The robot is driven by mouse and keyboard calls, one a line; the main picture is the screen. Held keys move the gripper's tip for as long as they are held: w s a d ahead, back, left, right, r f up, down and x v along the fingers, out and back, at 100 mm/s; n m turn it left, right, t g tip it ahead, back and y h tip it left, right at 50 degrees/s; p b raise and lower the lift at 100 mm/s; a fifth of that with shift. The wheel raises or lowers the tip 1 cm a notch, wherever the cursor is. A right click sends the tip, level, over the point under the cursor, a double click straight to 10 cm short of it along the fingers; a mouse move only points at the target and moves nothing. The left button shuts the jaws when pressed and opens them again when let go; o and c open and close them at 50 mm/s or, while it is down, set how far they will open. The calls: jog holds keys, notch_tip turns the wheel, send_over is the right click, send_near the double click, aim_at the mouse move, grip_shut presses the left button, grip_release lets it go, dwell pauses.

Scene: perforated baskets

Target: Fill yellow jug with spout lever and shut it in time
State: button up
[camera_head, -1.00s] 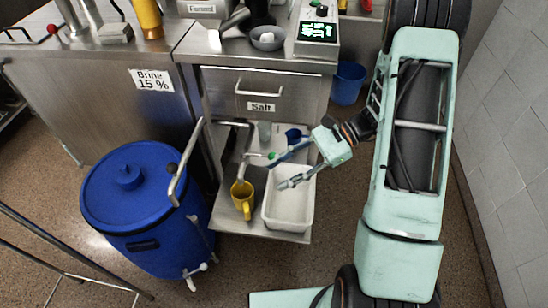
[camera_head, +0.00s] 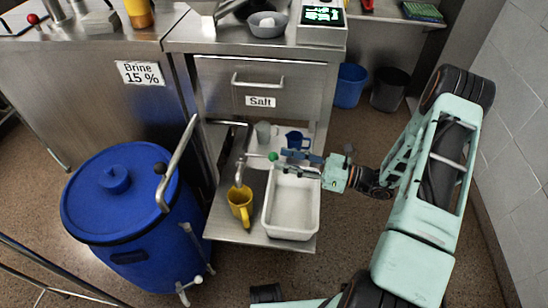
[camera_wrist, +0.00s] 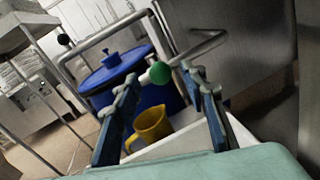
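The yellow jug (camera_head: 240,203) stands upright on the low steel shelf, below the mouth of the bent metal spout (camera_head: 239,177). The jug also shows between my fingers in the wrist view (camera_wrist: 152,126). The spout's lever ends in a green knob (camera_head: 273,157). My gripper (camera_head: 283,163) is open, its fingertips just right of the knob. In the wrist view the knob (camera_wrist: 160,73) appears between the separated fingers, near the tips; I cannot tell whether either touches it. The jug's fill level and any flow from the spout are not clear.
A white tub (camera_head: 291,207) sits right of the jug, below my gripper. A blue mug (camera_head: 296,140) and a grey cup (camera_head: 263,132) stand behind. A big blue barrel (camera_head: 120,205) with a bent pipe is at left. The salt drawer (camera_head: 262,85) is above the shelf.

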aim_at(274, 156)
jog(key=shift+x, duration=2.05)
jog(key=shift+c, duration=0.6)
grip_shut()
